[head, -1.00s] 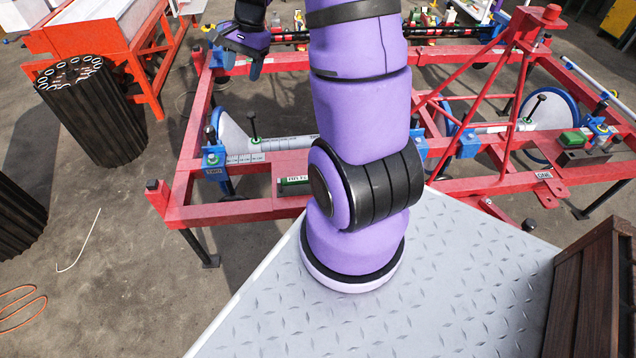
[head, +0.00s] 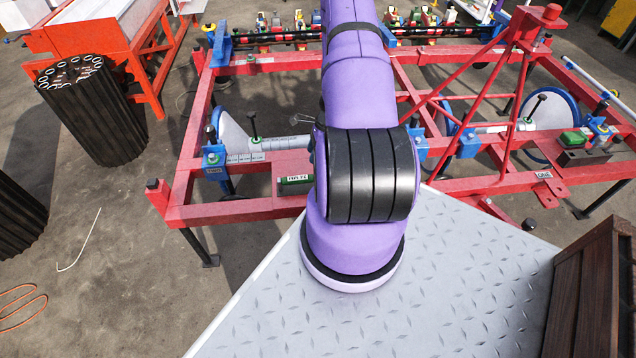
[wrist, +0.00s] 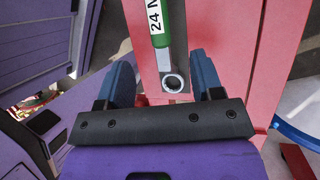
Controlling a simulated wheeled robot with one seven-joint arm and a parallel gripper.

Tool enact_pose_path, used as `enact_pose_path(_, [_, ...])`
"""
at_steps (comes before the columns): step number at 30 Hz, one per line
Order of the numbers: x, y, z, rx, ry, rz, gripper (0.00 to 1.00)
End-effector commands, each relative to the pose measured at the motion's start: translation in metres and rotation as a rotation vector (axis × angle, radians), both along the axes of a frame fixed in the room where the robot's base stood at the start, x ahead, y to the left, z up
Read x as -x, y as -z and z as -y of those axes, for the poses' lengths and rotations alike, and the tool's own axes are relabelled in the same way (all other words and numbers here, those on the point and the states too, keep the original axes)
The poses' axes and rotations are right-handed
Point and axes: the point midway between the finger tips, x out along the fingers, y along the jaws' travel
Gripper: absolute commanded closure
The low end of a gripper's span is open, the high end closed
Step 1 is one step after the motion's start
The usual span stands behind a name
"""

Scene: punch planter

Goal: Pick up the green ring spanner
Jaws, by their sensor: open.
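The green ring spanner (wrist: 159,30) lies on a red plate (wrist: 145,75) of the frame. In the wrist view its green handle with a white label reading "24" runs up out of the picture, and its grey ring end (wrist: 172,83) points toward me. In the head view its green, labelled part (head: 296,179) shows on the plate beside my arm. My gripper (wrist: 162,68) is open, with one blue finger on each side of the ring end and nothing held between them. Whether the fingers are level with the spanner I cannot tell. My gripper is hidden behind my arm in the head view.
The red frame (head: 235,210) carries blue clamps, grey shafts and upright black-knobbed levers (head: 253,124) near the plate. A diagonal red brace (head: 470,75) rises at the right. A wooden crate (head: 590,290) stands at the lower right.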

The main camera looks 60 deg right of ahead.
Motion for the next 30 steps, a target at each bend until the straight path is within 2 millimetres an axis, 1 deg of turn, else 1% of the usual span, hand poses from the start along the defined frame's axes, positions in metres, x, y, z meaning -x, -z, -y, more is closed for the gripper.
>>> enact_pose_path(4, [0.002,0.016,-0.005,-0.007,0.018,-0.010,0.39])
enact_pose_path(12, [-0.003,0.049,-0.021,-0.006,0.017,-0.009,0.39])
enact_pose_path(20, [-0.007,0.063,-0.030,-0.007,0.015,-0.008,0.39])
enact_pose_path(27, [-0.014,0.091,-0.047,-0.006,0.015,-0.007,0.39])
enact_pose_path(30, [-0.015,0.097,-0.050,-0.006,0.015,-0.008,0.39])
